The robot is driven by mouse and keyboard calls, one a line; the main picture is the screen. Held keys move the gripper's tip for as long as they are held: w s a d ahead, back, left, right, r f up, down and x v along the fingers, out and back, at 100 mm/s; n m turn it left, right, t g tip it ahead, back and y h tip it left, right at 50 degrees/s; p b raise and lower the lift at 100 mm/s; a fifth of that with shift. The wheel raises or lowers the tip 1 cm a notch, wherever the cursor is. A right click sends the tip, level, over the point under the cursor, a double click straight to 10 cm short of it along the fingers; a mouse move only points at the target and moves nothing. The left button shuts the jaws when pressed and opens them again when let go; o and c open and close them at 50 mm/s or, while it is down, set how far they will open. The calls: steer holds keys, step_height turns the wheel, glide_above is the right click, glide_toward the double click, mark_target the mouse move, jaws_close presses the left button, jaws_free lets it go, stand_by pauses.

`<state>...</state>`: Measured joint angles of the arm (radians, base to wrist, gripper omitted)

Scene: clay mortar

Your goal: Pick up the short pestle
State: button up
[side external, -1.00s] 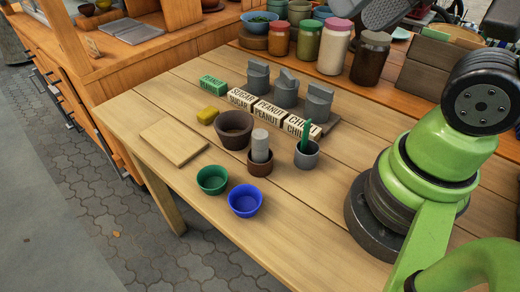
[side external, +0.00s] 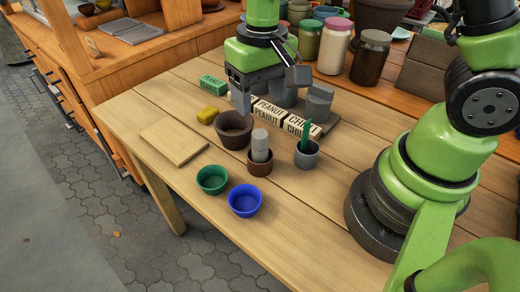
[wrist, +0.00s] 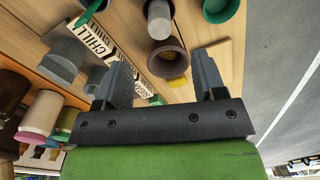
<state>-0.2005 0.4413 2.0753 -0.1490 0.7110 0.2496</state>
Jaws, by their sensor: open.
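The short pestle (side external: 260,142) looks like a pale grey cylinder standing upright in a small brown cup (side external: 260,168). It also shows near the top of the wrist view (wrist: 158,22). A wider brown clay mortar (side external: 232,143) stands just left of and behind the cup, with a hollow inside; it also appears in the wrist view (wrist: 165,60). My gripper (side external: 242,104) is open and empty, pointing down above the far side of the mortar. In the wrist view its two fingers (wrist: 163,80) are widely apart, with the mortar beyond the gap. It is apart from the pestle.
A grey cup (side external: 306,157) with a green stick stands right of the pestle. Green (side external: 212,180) and blue (side external: 245,201) bowls are in front. A yellow block (side external: 207,116), a flat board (side external: 174,141), labelled blocks (side external: 298,123) and grey containers are nearby. The front table is clear.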

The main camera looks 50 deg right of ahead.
mark_target(260, 133)
step_height(260, 133, down, 10)
steer(key=shift+a+r, duration=0.15)
steer(key=shift+r, duration=0.05)
stand_by(0.3)
steer(key=c, duration=1)
